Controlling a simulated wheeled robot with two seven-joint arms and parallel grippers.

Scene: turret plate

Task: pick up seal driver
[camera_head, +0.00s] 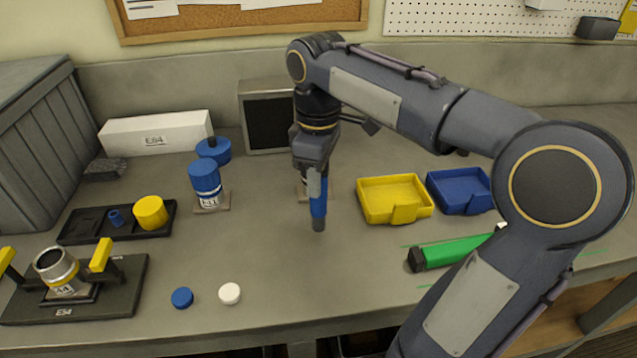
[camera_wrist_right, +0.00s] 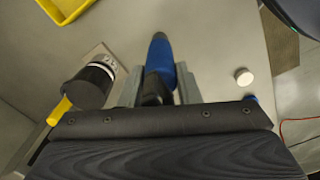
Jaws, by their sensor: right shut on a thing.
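A blue tool with a dark tip (camera_head: 319,208), which I take to be the seal driver, hangs upright from my right gripper (camera_head: 314,184) above the middle of the bench. In the right wrist view the blue tool (camera_wrist_right: 160,55) lies between the two grey fingers of my right gripper (camera_wrist_right: 158,85), which are shut on it. The tool's upper part is hidden by the gripper. My left gripper is not in view.
A black-capped canister (camera_wrist_right: 90,85) stands beside the gripper. A yellow tray (camera_head: 372,205) and blue tray (camera_head: 447,190) sit to the right, a green tool (camera_head: 455,250) in front of them. Blue cap (camera_head: 182,298) and white cap (camera_head: 229,293) lie front left. The bench's front middle is clear.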

